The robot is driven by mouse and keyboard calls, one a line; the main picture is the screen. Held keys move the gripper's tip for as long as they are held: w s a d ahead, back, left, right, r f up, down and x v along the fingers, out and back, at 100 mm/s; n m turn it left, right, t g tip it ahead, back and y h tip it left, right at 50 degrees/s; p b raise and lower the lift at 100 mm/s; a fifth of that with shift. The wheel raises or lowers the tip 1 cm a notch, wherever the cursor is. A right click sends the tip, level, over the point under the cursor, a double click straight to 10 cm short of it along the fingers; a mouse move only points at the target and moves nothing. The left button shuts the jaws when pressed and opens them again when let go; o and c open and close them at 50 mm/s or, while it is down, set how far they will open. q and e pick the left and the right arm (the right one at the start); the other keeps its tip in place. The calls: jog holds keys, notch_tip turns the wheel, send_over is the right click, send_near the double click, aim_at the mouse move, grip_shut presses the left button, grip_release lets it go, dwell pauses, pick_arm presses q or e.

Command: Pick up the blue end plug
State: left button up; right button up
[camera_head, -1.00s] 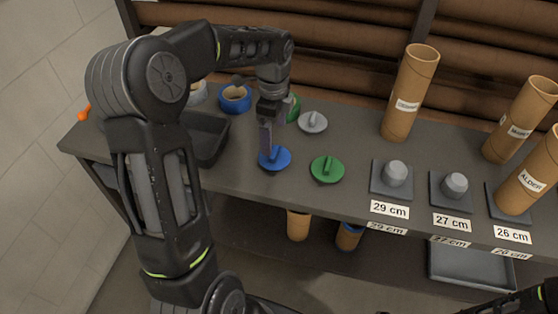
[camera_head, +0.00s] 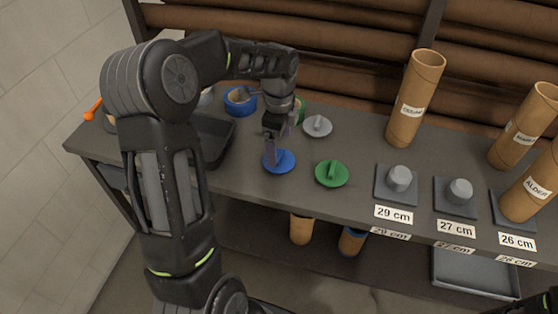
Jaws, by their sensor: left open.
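The blue end plug (camera_head: 284,163) is a flat round disc lying on the grey bench top. My left gripper (camera_head: 272,152) points down at it, with its fingers over the plug's left part. The fingers hide the plug's raised grip, and I cannot tell whether they touch it. The left gripper is open. My right gripper is not in view; only a dark piece of my right arm shows at the bottom right corner.
A green plug (camera_head: 332,173) lies to the right and a grey plug (camera_head: 317,126) behind. A dark tray (camera_head: 212,138) and blue tape roll (camera_head: 240,100) are at the left. Cardboard tubes (camera_head: 415,98) and grey pegs on plates (camera_head: 398,180) stand at the right.

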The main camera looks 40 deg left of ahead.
aim_at(279, 154)
pick_arm(q)
notch_tip(279, 154, down, 5)
jog(key=shift+f+p, duration=0.1)
jog(key=shift+p, duration=0.4)
jog(key=shift+c, duration=0.4)
jog(key=c, duration=1)
jog(key=shift+r, duration=0.2)
notch_tip(279, 154, up, 10)
jog(key=shift+f+b, duration=0.1)
jog(key=shift+b, duration=0.4)
